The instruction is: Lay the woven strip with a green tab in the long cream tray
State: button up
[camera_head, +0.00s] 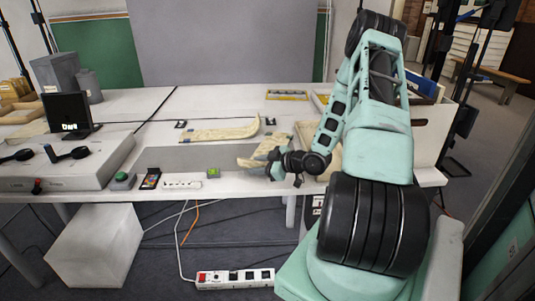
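A pale woven strip (246,162) lies near the table's front edge. Its right part runs up to my gripper (274,168), which covers that end. I cannot tell whether the fingers are open or shut on it. A second pale strip (215,133) lies farther back, with its right end curled up. I cannot make out a green tab on either strip. A cream tray-like container (334,163) shows partly at the right, behind my wrist. My arm hides much of it.
A power strip (182,185), a small green device (213,173), a phone-like item (151,179) and a green button (122,180) line the front edge. A yellow-edged shallow item (287,95) lies at the back. A grey box and monitor (68,113) stand left.

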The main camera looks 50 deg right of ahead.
jog(key=shift+w+f, duration=0.1)
jog(key=shift+w, duration=0.2)
grip_shut()
